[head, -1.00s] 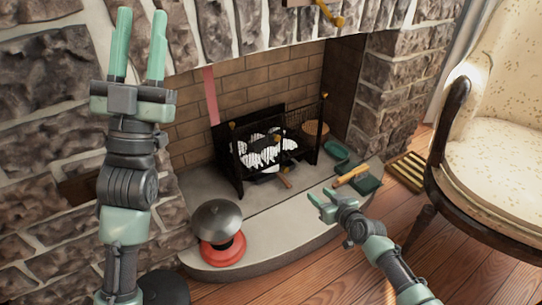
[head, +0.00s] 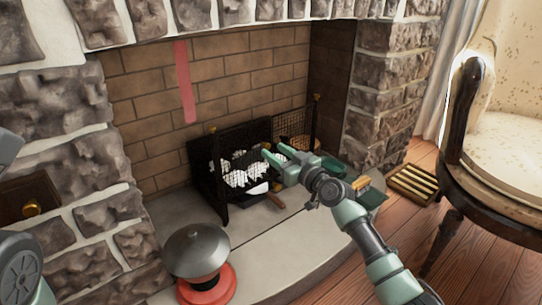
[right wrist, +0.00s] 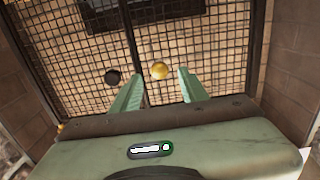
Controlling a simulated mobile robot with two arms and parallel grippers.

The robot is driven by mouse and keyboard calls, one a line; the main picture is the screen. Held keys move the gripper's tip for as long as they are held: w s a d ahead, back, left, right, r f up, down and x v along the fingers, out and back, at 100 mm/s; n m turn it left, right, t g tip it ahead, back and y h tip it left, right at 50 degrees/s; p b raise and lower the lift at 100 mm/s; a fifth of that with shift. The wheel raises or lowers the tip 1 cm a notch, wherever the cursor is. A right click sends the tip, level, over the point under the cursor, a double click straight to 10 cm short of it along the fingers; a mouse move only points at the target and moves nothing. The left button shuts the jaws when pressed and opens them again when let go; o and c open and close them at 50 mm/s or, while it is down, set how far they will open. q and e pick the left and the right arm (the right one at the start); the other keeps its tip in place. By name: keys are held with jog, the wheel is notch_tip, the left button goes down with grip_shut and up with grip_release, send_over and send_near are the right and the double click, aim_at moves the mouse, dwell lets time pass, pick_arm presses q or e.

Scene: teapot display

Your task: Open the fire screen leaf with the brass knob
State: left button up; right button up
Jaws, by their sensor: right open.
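The fire screen (head: 222,195) stands in the fireplace with a dark frame and mesh. In the right wrist view its mesh (right wrist: 215,50) fills the background. The brass knob (right wrist: 160,71) shows there between my right fingertips, and a dark knob (right wrist: 112,76) is just left of it. My right gripper (head: 273,152) is open in front of the screen, with its fingers pointing at it. I cannot tell whether the fingers touch the brass knob. In the head view my gripper hides the knob. Only part of my left arm shows at the left edge.
A red object with a grey domed top (head: 195,250) stands on the hearth (head: 270,240) at front left. A green object with a yellow part (head: 369,197) lies at the right. An armchair (head: 500,150) and a slatted floor vent (head: 415,185) are further right.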

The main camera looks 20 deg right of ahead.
jog(key=shift+b+x, duration=0.4)
jog(key=shift+x, duration=0.85)
grip_shut()
dwell(0.5)
